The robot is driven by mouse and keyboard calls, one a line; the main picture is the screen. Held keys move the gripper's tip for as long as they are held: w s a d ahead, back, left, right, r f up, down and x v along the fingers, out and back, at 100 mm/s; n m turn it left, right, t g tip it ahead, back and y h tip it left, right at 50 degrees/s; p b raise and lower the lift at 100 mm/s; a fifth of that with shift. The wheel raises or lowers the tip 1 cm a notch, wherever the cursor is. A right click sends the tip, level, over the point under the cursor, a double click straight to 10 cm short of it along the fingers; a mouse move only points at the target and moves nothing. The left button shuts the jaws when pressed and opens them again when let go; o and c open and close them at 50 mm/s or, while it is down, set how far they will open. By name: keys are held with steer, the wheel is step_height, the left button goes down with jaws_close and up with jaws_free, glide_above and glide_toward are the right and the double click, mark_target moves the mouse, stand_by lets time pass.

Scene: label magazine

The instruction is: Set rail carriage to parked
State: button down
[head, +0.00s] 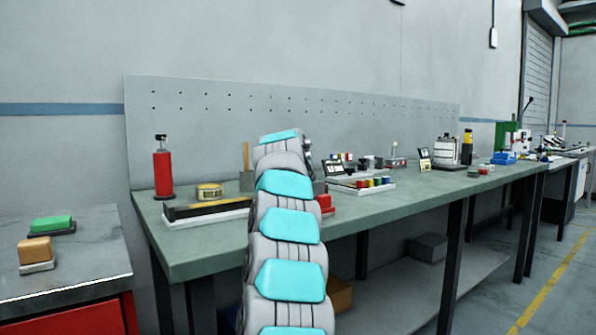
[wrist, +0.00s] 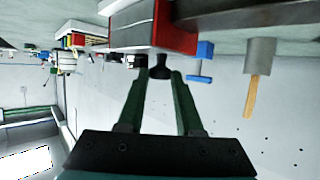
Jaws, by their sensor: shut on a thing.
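A red block (wrist: 178,30), which looks like the rail carriage, sits beside a grey metal bar in the wrist view, which is turned upside down. A black knob (wrist: 159,70) stands out from it. My gripper (wrist: 160,74) has its two green fingers shut on this knob. In the head view a red piece (head: 324,202) shows just right of my arm. My arm hides my gripper and most of the rail there. I cannot read any parked mark.
A grey cup (head: 246,182) with a wooden stick stands left of my arm.

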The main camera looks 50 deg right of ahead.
steer(key=shift+s+d+r, duration=0.1)
steer(key=shift+d, duration=0.05)
steer(key=c, duration=0.6)
jaws_free()
steer(key=shift+d, duration=0.1)
steer(key=b+v, duration=0.2)
steer(key=v, duration=0.5)
steer(key=shift+s+a, duration=0.1)
steer(key=shift+a, duration=0.25)
